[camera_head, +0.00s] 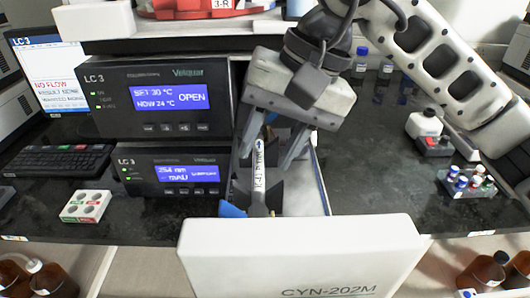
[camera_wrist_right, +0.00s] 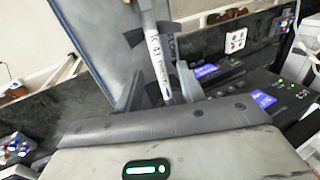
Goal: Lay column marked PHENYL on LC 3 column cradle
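A slim white column (camera_head: 258,165) with a printed label stands nearly upright in the head view. It also shows in the right wrist view (camera_wrist_right: 154,48); its label is too small to read surely. My right gripper (camera_head: 257,190) reaches down from above. Its dark fingertips lie against both sides of the column, as the right wrist view shows too (camera_wrist_right: 150,34). The cradle is not clearly made out. My left gripper is not in view.
The upper LC 3 unit (camera_head: 150,98) reads OPEN; the lower unit (camera_head: 170,172) stands under it. A white panel marked CYN-202M (camera_head: 300,250) is in front. A keyboard (camera_head: 55,160) and small white tray (camera_head: 86,206) lie left, a vial rack (camera_head: 468,183) right.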

